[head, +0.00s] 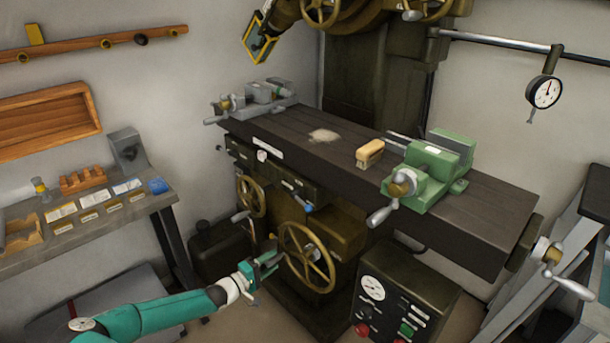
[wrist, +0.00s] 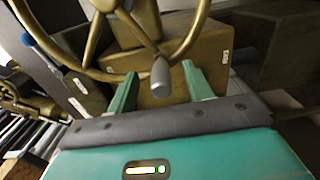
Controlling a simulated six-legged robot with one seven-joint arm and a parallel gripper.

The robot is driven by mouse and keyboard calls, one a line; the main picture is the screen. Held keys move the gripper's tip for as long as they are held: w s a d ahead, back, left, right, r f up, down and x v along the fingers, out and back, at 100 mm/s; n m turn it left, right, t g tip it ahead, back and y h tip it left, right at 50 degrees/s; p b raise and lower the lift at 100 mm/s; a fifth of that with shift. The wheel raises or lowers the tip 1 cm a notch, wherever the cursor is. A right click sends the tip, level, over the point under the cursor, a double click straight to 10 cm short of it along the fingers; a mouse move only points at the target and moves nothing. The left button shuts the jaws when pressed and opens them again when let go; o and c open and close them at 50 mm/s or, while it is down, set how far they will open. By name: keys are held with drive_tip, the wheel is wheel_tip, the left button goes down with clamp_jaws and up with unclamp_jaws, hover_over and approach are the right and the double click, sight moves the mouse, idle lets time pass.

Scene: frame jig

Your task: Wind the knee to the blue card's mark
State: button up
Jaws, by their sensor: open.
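A large brass handwheel (head: 311,253) is on the front of the dark milling machine; its rim also crosses the wrist view (wrist: 50,52). My gripper (head: 272,262) is at the wheel's left side, with its jaws open. In the wrist view, the green fingers (wrist: 162,90) stand apart on either side of the wheel's grey handle (wrist: 160,76). I cannot tell whether either finger touches it. A small blue item (head: 158,186), perhaps the blue card, is at the right end of the row of cards on the side bench. No mark on it is readable.
A smaller handwheel (head: 251,196) is left of and above the large one. A control box (head: 398,300) stands right of the wheel. A dial gauge (head: 545,92) hangs at right.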

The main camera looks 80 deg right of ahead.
drive_tip(key=v, duration=0.7)
drive_tip(key=shift+w, duration=0.1)
idle(0.4)
